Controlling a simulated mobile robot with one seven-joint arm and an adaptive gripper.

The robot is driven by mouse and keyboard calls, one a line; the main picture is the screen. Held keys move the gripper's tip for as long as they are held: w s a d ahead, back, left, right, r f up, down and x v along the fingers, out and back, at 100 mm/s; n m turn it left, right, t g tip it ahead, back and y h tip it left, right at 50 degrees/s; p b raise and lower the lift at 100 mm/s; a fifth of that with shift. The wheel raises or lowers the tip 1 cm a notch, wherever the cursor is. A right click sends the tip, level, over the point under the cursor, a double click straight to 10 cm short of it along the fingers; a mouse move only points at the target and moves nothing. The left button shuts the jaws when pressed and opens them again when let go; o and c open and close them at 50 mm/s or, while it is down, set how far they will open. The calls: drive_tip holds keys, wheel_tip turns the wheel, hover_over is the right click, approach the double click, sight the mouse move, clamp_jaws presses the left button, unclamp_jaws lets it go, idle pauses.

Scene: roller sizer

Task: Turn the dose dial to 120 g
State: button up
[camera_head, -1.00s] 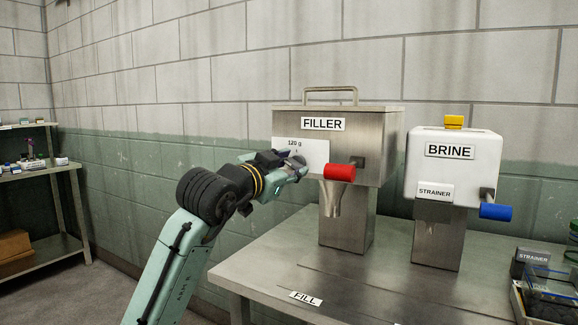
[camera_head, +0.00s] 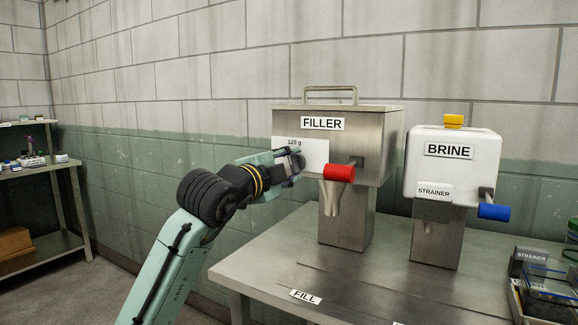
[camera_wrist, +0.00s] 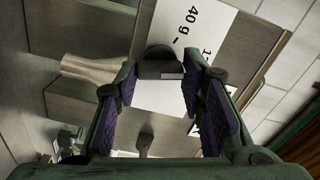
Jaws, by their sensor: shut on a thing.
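The FILLER (camera_head: 385,120) is a steel box with a white dial plate (camera_head: 316,152) on its front, marked "120 g" near the top. My gripper (camera_head: 297,161) is at this plate and covers its lower left part. In the wrist view, the dark dose dial (camera_wrist: 162,68) lies between the tips of my purple-padded fingers, and my gripper (camera_wrist: 160,80) is shut on it. The wrist view shows "40 g" and parts of other marks on the plate. I cannot tell which mark the dial points at.
A red handle (camera_head: 339,173) sticks out just right of my gripper, above the filler's spout (camera_head: 332,197). The white BRINE unit (camera_head: 453,175) with a blue handle (camera_head: 494,212) stands further right.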

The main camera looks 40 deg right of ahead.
drive_tip(key=shift+m, duration=0.6)
drive_tip(key=o, duration=1.1)
drive_tip(key=shift+o, duration=0.2)
drive_tip(key=v, duration=1.2)
